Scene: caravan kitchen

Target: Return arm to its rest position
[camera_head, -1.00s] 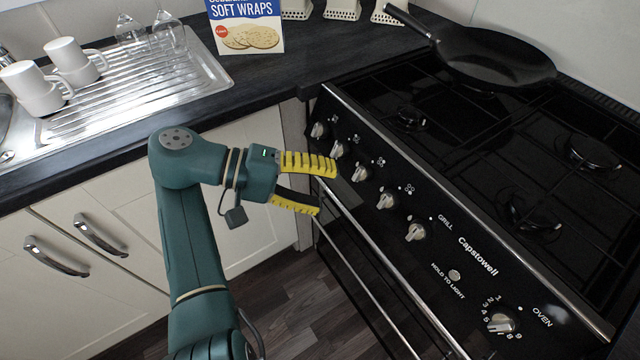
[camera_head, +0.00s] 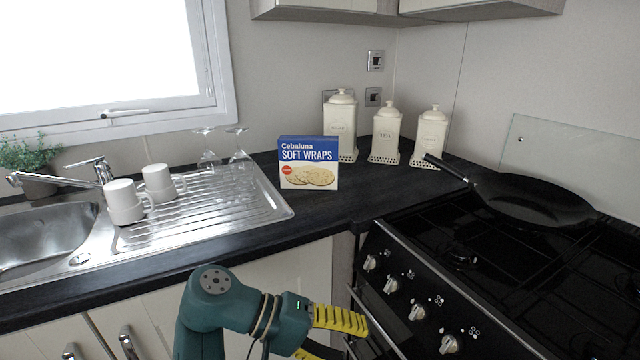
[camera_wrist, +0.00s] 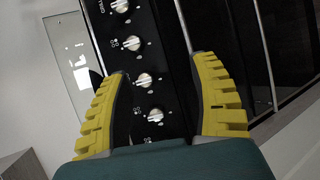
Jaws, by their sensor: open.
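My gripper (camera_head: 345,338) has yellow ridged fingers and is at the bottom of the head view, in front of the cooker's left front corner. Its lower finger is partly cut off by the picture edge. In the wrist view my gripper (camera_wrist: 158,95) shows two fingers spread well apart with nothing between them. The black cooker (camera_head: 440,262) with its silver knobs lies beyond the fingertips. My green arm is bent in front of the cupboard doors, below the worktop.
A wok (camera_head: 535,200) sits on the hob. A soft wraps box (camera_head: 309,165), cream canisters (camera_head: 386,135), white mugs (camera_head: 124,203) and upturned glasses (camera_head: 240,160) stand along the worktop and drainer (camera_head: 270,205). Cupboard handles (camera_head: 128,342) jut out at lower left.

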